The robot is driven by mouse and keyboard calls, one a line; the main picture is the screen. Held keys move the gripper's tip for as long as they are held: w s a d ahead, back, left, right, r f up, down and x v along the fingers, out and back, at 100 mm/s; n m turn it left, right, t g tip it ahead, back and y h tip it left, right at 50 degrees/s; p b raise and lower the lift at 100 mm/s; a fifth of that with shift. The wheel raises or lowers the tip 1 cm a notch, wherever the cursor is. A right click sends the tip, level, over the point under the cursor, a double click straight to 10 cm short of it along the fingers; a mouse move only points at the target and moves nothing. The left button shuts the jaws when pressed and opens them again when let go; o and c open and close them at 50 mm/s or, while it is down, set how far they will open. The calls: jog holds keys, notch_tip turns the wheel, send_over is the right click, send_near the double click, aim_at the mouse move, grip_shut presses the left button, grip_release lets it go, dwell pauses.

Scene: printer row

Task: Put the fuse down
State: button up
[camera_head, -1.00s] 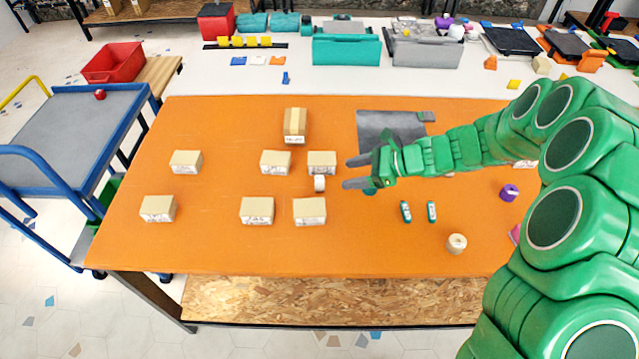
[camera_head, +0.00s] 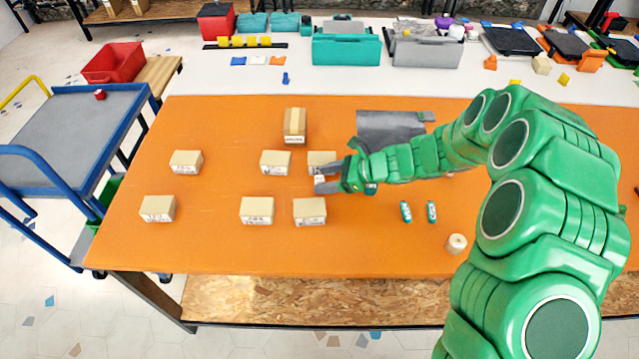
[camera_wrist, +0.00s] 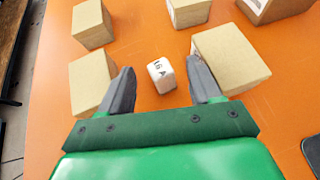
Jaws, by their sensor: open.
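The fuse, a small white block marked "16 A" (camera_wrist: 161,75), sits on the orange table between my fingertips, with a visible gap to each finger. In the head view the fuse (camera_head: 319,179) is partly hidden by my near finger. My gripper (camera_head: 316,178) is open and low over the table, its two grey fingers pointing left on either side of the fuse. It also shows in the wrist view (camera_wrist: 161,68).
Several tan boxes stand around the fuse, including one close behind (camera_head: 321,158) and one in front (camera_head: 310,212). Two small green-and-white items (camera_head: 406,212) and a beige roll (camera_head: 456,243) lie to the right. The orange table (camera_head: 210,235) is clear at front left.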

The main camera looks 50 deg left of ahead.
jog(key=shift+s+a+f, duration=0.25)
jog(key=shift+a, duration=0.1)
jog(key=shift+c, duration=0.3)
grip_shut()
